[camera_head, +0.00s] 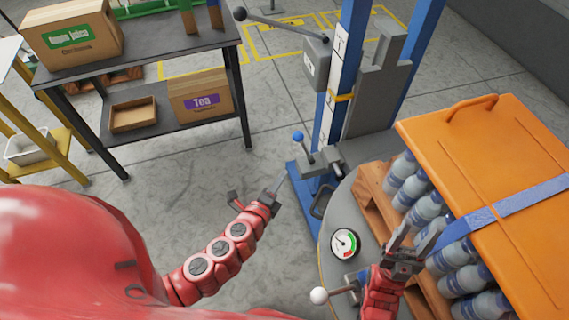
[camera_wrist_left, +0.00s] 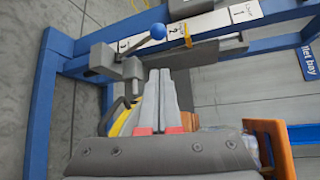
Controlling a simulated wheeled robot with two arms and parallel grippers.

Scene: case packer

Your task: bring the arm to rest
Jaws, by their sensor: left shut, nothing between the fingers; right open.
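My left gripper (camera_head: 279,183) is at the end of the red left arm (camera_head: 220,248), over the bare floor left of the blue post's base. Its fingers are together and hold nothing. In the left wrist view the closed fingers (camera_wrist_left: 162,98) point toward the blue frame, with a blue-knobbed lever (camera_wrist_left: 157,32) beyond them. My right gripper (camera_head: 414,238) is open, its two fingers apart, over the edge of the grey round table, next to the bottles. Nothing shows between its fingers.
An orange lid (camera_head: 480,135) with a blue strap covers several water bottles (camera_head: 425,208) at the right. A dial (camera_head: 345,243) and a white-knobbed lever (camera_head: 319,295) sit on the grey round table. A blue post (camera_head: 340,80) stands behind. A dark shelf (camera_head: 160,55) holds boxes. Floor between is clear.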

